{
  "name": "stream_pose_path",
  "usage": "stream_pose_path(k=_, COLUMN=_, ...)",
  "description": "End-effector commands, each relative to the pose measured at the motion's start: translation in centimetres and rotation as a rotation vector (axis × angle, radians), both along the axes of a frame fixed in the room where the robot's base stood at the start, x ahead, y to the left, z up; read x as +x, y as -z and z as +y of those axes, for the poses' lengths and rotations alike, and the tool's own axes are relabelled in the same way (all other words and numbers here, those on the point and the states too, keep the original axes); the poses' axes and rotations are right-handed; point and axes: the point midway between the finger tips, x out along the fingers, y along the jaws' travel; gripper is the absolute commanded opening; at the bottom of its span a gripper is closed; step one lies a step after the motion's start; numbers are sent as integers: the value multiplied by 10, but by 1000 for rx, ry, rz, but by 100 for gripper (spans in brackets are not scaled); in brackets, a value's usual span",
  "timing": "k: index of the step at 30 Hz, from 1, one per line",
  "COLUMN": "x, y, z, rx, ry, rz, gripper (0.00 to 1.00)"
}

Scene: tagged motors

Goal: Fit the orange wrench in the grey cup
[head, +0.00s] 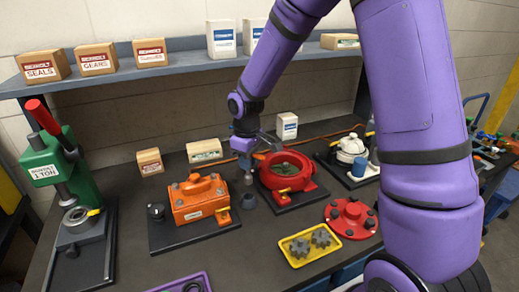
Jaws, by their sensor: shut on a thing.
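My gripper (247,172) hangs from the purple arm over the middle of the bench, between the orange motor and the red ring housing. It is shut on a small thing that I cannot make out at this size. A small dark grey cup (248,202) stands on the bench just below the gripper, apart from it. I cannot clearly pick out an orange wrench anywhere; the fingers and what they hold blur together.
The orange motor (199,199) is close on the left, the red ring housing (287,177) close on the right. A yellow tray (311,244) with grey gears and a red flange (350,217) lie in front. A green press (62,180) stands far left. A shelf (190,62) with boxes runs behind.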

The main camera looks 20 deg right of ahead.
Motion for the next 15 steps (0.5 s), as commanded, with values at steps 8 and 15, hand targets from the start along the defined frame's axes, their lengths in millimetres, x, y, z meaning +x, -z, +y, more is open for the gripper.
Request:
stream_pose_path(k=8, x=-2, y=19, z=2, rx=0, ry=0, rz=3, gripper=0)
stream_pose_path(k=15, x=-1, y=38, z=2, rx=0, ry=0, rz=1, gripper=0)
